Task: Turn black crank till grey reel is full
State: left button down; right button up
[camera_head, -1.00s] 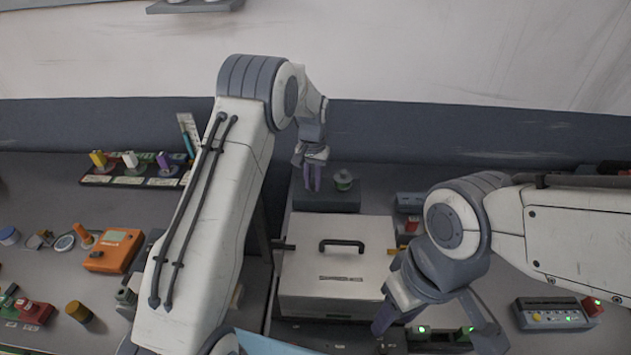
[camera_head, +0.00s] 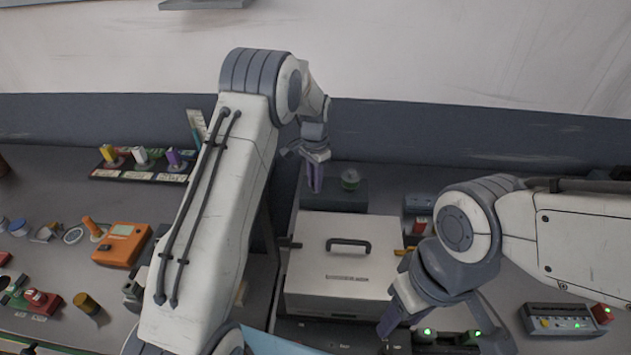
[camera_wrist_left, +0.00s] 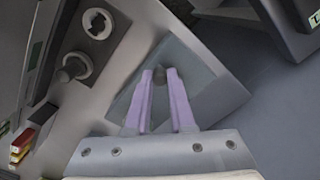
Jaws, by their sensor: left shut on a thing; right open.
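My left gripper (camera_head: 316,184) is at the back, beside a dark block (camera_head: 346,197) that carries a small round greenish spool (camera_head: 350,180). In the left wrist view its purple fingers (camera_wrist_left: 160,88) are shut on a small dark knob (camera_wrist_left: 159,75), which looks like the black crank's handle. The rest of the crank is hidden. A pale ring-shaped part (camera_wrist_left: 97,22) and a round stub (camera_wrist_left: 75,67) sit on a dark panel there. I cannot tell which part is the grey reel or how full it is. My right gripper (camera_head: 440,334) is open and empty at the front.
A white case (camera_head: 340,268) with a black handle stands in front of the dark block. A device with green lights (camera_head: 447,338) lies by my right gripper. An orange box (camera_head: 122,244) and a colored rack (camera_head: 140,172) are at left; a button panel (camera_head: 558,320) is at right.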

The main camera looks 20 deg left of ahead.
pick_arm(q)
jog(key=shift+r, duration=0.1)
jog(key=c, duration=0.8)
grip_release()
jog(key=shift+o, duration=0.2)
notch_tip(320, 180, up, 10)
jog(key=b, duration=0.2)
jog(key=shift+r, duration=0.2)
